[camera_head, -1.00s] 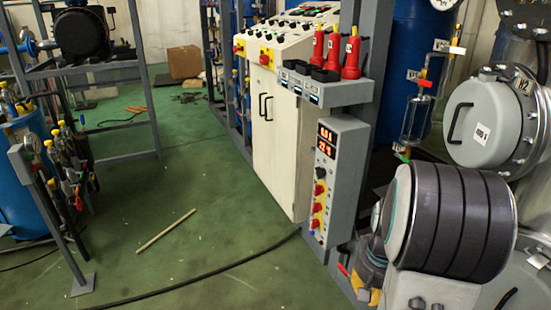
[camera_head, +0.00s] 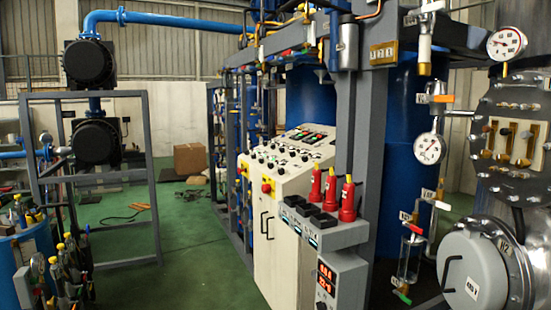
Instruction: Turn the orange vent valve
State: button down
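A small orange valve handle (camera_head: 443,98) sits on the vertical pipework at the upper right, between two round gauges. It lies roughly level, and its label is too small to read. It looks like the orange vent valve, but I cannot confirm the name. My gripper is not in view.
A white control cabinet (camera_head: 285,220) stands in the middle, with several red bottle-shaped items (camera_head: 331,190) on a grey shelf (camera_head: 345,237) beside it. A grey-lidded vessel (camera_head: 475,265) is at lower right. Green floor (camera_head: 195,240) is open left of the cabinet.

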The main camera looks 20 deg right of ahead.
aim_at(436, 98)
jog(key=l+z, duration=0.1)
jog(key=z, duration=0.9)
jog(key=l+z, duration=0.1)
jog(key=z, duration=0.35)
jog(key=k+j+z, duration=0.2)
jog(key=j, duration=0.25)
jog(key=j+z, duration=0.2)
jog(key=j, duration=0.3)
jog(key=j+z, duration=0.3)
jog(key=j, duration=0.35)
jog(key=j+z, duration=0.3)
jog(key=j, duration=0.4)
